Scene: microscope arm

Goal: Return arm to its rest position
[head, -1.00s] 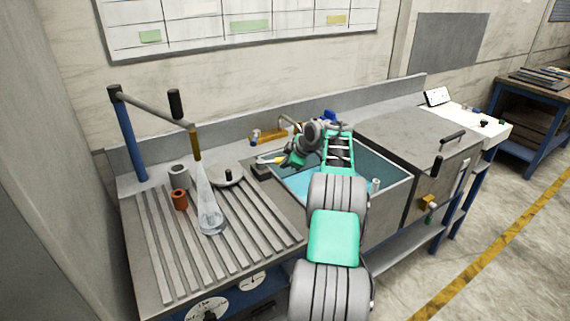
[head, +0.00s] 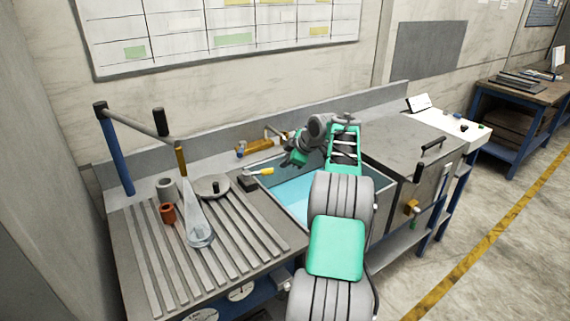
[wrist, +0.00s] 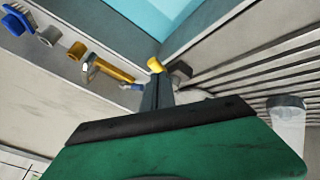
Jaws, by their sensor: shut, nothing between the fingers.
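A jointed swing arm (head: 140,127) with a grey bar stands at the left of the bench in the head view, on a blue post (head: 113,152). A dark upright handle (head: 160,122) is on the bar. A brass-coloured end piece (head: 181,160) hangs at its tip, above a pale translucent cone (head: 198,220). My gripper (head: 290,161) is over the back left of the sink, well to the right of the swing arm and not touching it. In the wrist view my gripper's dark fingers (wrist: 157,92) are together, with nothing seen between them.
A yellow-handled tool (head: 265,171) lies beside a dark block near the sink (head: 288,204). A round lid-like disc (head: 212,187), a grey cup (head: 166,188) and a brown cup (head: 168,213) stand near the ribbed drainboard. A grey box (head: 405,145) is to the right of the sink.

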